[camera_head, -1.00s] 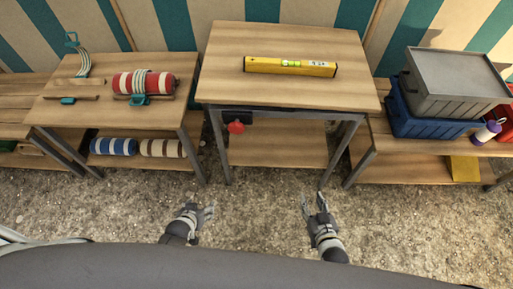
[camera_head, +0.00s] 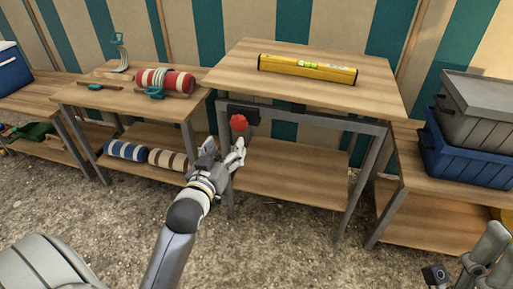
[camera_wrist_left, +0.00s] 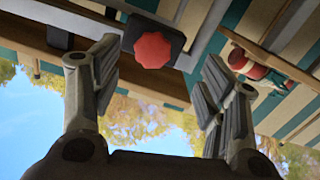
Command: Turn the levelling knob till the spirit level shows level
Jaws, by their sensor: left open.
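A yellow spirit level (camera_head: 308,70) lies on top of the wooden table (camera_head: 350,93); its bubble is too small to read. The red levelling knob (camera_head: 239,122) sits on a dark block under the table's front left edge. In the left wrist view the knob (camera_wrist_left: 152,50) shows ahead, near the top, between the spread fingers. My left gripper (camera_head: 224,152) is open and empty, just below and in front of the knob, apart from it. My right gripper (camera_head: 478,262) is partly in view at the lower right; its finger opening is unclear.
A left bench (camera_head: 75,95) holds a red striped roll (camera_head: 165,80) and wooden-handled tools, with blue and brown rolls below. A grey box (camera_head: 478,105) sits on a blue crate (camera_head: 465,155) at right. The gravel before the table is clear.

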